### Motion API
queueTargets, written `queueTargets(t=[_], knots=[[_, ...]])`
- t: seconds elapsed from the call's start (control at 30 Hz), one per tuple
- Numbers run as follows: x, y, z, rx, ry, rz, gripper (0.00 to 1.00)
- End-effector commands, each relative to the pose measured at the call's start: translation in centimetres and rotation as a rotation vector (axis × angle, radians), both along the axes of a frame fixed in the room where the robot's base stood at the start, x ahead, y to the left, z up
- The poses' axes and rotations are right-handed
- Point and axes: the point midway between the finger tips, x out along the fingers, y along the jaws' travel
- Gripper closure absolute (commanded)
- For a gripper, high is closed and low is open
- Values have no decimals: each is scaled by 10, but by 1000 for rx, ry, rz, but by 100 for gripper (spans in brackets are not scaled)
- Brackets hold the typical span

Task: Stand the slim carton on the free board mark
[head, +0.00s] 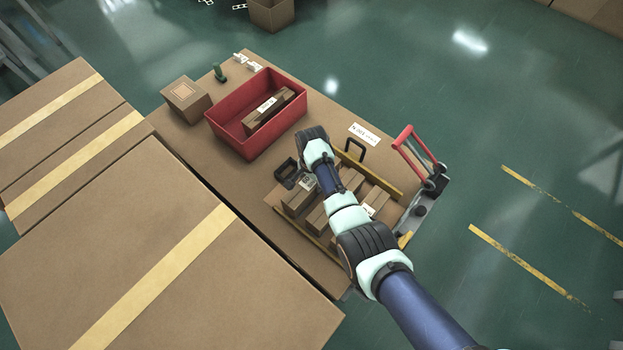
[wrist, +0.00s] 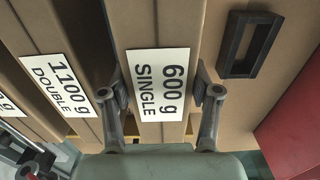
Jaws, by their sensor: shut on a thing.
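In the wrist view, a slim brown carton (wrist: 152,30) has a white label reading "600 g SINGLE". My gripper (wrist: 162,92) is shut on this carton, one finger on each side of it. Its lower end is hidden. A wider carton (wrist: 88,35) marked "1100 g DOUBLE" stands close on its left. In the head view my gripper reaches down over a brown board (head: 277,200) bearing several cartons; my arm covers part of them. A black rectangular frame (wrist: 231,42) lies flat on a brown surface to the right of the held carton, apart from it.
A red bin (head: 232,135) holding a labelled carton (head: 270,108) stands at the upper left; its red wall (wrist: 295,125) shows in the wrist view. Yellow rails (head: 372,173) border the board. A red-handled metal device (head: 412,150) is at the right. A small box (head: 186,100) stands at the far left.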

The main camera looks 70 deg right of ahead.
Motion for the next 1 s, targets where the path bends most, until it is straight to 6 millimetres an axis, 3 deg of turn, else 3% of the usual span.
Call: queueTargets(t=[0.83, 0.87, 1.0], knots=[[1, -1, -10, -2, -2, 0, 100], [1, -1, -10, -2, -2, 0, 35], [1, -1, -10, -2, -2, 0, 11]])
